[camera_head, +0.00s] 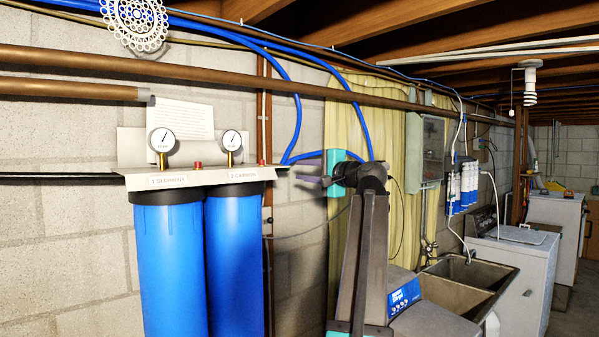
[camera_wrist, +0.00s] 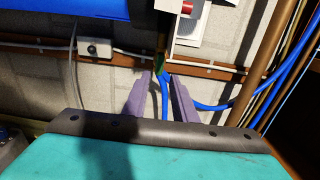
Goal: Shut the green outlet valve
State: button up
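The green outlet valve shows only as a small green bit (camera_wrist: 160,73) on the pipe beside the filter bracket in the wrist view. In the head view that spot, at the bracket's right end, is too small to read clearly. My gripper (camera_head: 308,178) is just right of the bracket end. In the wrist view its two purple fingers (camera_wrist: 162,80) are apart, with a blue hose (camera_wrist: 164,98) running between them. The green bit appears just beyond the fingertips. I cannot tell whether they touch it, nor how the handle is turned.
Two blue filter housings (camera_head: 170,262) hang under a white bracket (camera_head: 200,178) with gauges. Blue hoses (camera_head: 297,125) loop above my gripper. A copper pipe (camera_head: 225,74) crosses overhead. A yellow curtain (camera_head: 342,115) hangs behind; a sink (camera_head: 470,270) stands at right.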

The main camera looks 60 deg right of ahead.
aim_at(284, 169)
jog(key=shift+w, duration=0.15)
jog(key=shift+x, duration=3.95)
jog(key=shift+a, duration=0.1)
grip_shut()
